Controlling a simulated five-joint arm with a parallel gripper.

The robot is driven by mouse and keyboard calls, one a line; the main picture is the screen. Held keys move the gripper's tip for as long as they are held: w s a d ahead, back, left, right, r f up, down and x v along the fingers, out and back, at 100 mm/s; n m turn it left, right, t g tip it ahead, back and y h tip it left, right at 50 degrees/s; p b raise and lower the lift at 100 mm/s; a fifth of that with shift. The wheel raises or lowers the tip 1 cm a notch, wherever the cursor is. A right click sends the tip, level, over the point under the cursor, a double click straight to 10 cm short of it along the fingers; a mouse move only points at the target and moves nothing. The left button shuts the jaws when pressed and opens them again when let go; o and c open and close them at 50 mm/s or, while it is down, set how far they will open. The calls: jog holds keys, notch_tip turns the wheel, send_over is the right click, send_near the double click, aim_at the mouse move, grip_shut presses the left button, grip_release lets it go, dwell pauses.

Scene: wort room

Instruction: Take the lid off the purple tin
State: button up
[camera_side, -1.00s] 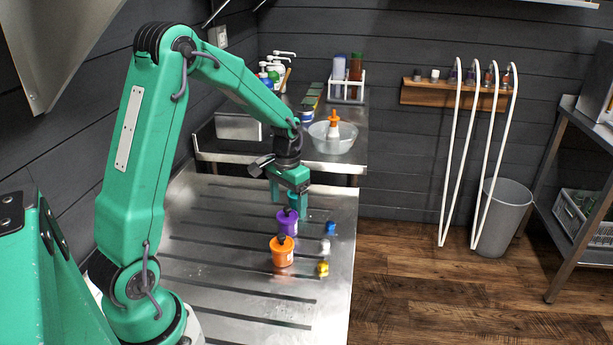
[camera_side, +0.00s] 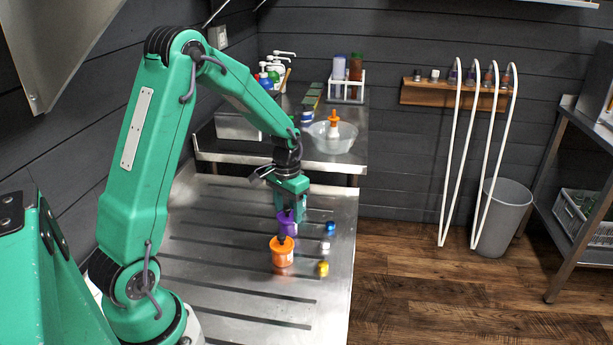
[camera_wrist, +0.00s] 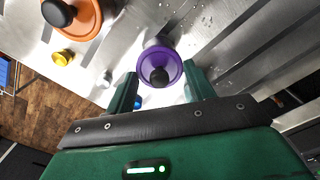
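The purple tin (camera_side: 288,226) stands upright on the steel counter (camera_side: 200,262), behind the orange tin. In the wrist view its purple lid (camera_wrist: 151,58) with a dark round knob (camera_wrist: 159,77) shows between the fingertips of my gripper (camera_wrist: 160,85). My gripper (camera_side: 290,212) points down over the tin in the side view, fingers apart. A finger stands on each side of the lid in the wrist view, with a small gap visible. The lid is on the tin. The side view partly hides the lid behind the fingers.
An orange tin (camera_side: 282,251) with a dark knob stands close in front of the purple tin. Small yellow (camera_side: 322,268), silver (camera_side: 323,253) and blue (camera_side: 329,229) pieces lie to the right, near the counter's edge. The front left counter is clear.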

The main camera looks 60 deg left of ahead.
aim_at(289, 209)
jog(key=shift+c, duration=0.5)
jog(key=shift+r, duration=0.15)
jog(key=shift+r, duration=0.6)
jog(key=r, duration=0.3)
jog(key=shift+d+r, duration=0.1)
jog(key=shift+d, duration=0.3)
jog(key=s+d+r, duration=0.2)
jog(key=d+r, duration=0.4)
jog(key=d, duration=0.4)
jog(key=shift+d+r, duration=0.2)
jog(key=shift+d, duration=0.2)
jog(key=w+a+f, duration=0.1)
jog(key=w+f, duration=0.1)
jog(key=w, duration=0.6)
jog(key=w+a+f, duration=0.1)
jog(key=w+f, duration=0.1)
jog(key=w, duration=0.6)
jog(key=shift+a+f, duration=0.2)
jog(key=shift+f, duration=0.05)
jog(key=shift+w+a, duration=0.1)
